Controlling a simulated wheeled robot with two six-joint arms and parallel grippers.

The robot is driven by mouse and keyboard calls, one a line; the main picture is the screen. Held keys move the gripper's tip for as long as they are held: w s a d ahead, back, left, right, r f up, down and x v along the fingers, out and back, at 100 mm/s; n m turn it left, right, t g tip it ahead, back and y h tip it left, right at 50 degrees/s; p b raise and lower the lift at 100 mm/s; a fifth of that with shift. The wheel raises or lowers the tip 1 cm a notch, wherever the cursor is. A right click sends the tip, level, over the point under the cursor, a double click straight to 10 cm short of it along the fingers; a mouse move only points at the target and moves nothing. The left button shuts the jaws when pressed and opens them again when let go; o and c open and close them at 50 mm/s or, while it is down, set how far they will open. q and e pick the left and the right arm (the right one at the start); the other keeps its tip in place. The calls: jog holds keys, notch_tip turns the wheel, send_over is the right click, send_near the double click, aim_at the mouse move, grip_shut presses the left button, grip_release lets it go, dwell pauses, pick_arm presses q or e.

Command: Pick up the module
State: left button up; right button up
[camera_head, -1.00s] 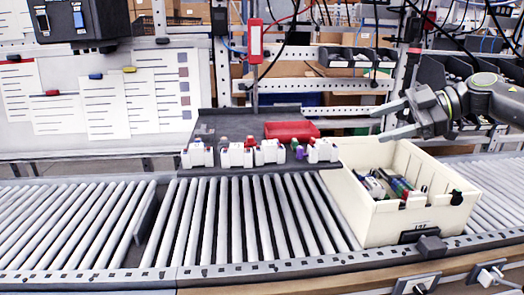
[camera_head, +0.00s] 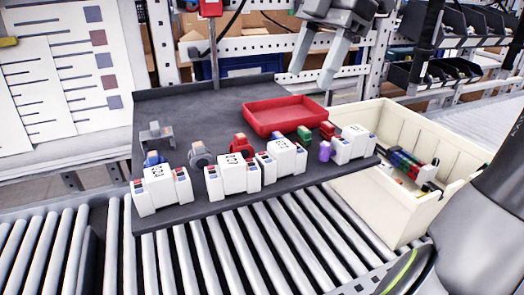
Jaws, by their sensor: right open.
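Several white modules with printed labels and coloured ends stand in a row along the front edge of a dark tray. They are the left module (camera_head: 160,188), a second module (camera_head: 233,176), a third module (camera_head: 284,157) and the right module (camera_head: 353,144). I cannot tell which one the task means. My right gripper (camera_head: 311,77) is open and empty, with its two grey fingers pointing down above the back of the dark tray (camera_head: 200,110), behind the red bin. It touches no module. My left gripper is not in view.
A shallow red bin (camera_head: 285,116) lies on the tray. Small red, green, purple and grey parts stand behind or between the modules. A cream crate (camera_head: 386,196) with coloured parts inside stands at the right. A roller conveyor (camera_head: 230,245) runs in front.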

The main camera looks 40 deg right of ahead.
send_near(284, 144)
jog(key=shift+s+a+f, duration=0.2)
jog(key=shift+a+f, duration=0.25)
jog(key=shift+a, duration=0.05)
jog(key=x, duration=0.5)
jog(key=shift+w+a+f, duration=0.15)
jog(key=shift+w+f, duration=0.05)
jog(key=shift+f, duration=0.1)
jog(key=shift+a+f, duration=0.15)
jog(key=shift+f, duration=0.3)
jog(key=x, duration=0.4)
jog(key=shift+w+d+f, duration=0.15)
jog(key=shift+d+f, duration=0.05)
jog(key=shift+d, duration=0.05)
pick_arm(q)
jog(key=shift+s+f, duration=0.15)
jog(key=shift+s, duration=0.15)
pick_arm(e)
jog(key=shift+a+f, duration=0.2)
jog(key=shift+f, duration=0.1)
jog(key=c, duration=1)
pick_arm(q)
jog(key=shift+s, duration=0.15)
pick_arm(e)
jog(key=shift+c, duration=0.8)
